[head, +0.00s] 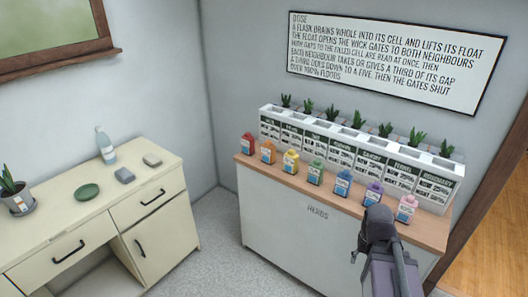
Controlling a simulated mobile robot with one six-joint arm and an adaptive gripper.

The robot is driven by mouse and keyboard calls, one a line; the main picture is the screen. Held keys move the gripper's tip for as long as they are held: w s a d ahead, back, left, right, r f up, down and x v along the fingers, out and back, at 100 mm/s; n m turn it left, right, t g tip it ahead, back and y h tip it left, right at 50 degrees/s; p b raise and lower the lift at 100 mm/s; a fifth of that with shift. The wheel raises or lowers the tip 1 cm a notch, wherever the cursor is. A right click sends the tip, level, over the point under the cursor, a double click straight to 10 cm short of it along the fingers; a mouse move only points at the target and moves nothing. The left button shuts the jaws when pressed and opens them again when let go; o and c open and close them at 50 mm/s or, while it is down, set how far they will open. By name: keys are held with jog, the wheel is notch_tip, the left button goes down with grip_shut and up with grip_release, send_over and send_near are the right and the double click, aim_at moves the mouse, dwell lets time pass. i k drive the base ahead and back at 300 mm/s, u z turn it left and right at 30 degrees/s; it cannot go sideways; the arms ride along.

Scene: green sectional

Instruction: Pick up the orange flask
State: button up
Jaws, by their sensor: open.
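The orange flask (268,152) stands upright on the wooden top of the herb cabinet (310,225). It is second from the left in a row of coloured flasks, between the red flask (248,144) and the yellow flask (291,162). It carries a small label too small to read. My gripper (356,254) is in the lower right, in front of the cabinet's right part. It is well to the right of the orange flask and apart from it. It is open, and I see nothing held in it; my arm partly hides its fingers.
Behind the flasks runs a row of white labelled planter cells (345,150) with small plants. Green, blue, purple and pink flasks (406,208) stand to the right. A cream desk (60,222) with a bottle (105,147) is at left. Grey floor (205,245) lies open between.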

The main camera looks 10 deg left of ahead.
aim_at(268, 150)
jog(key=i, duration=0.85)
jog(key=z, duration=0.05)
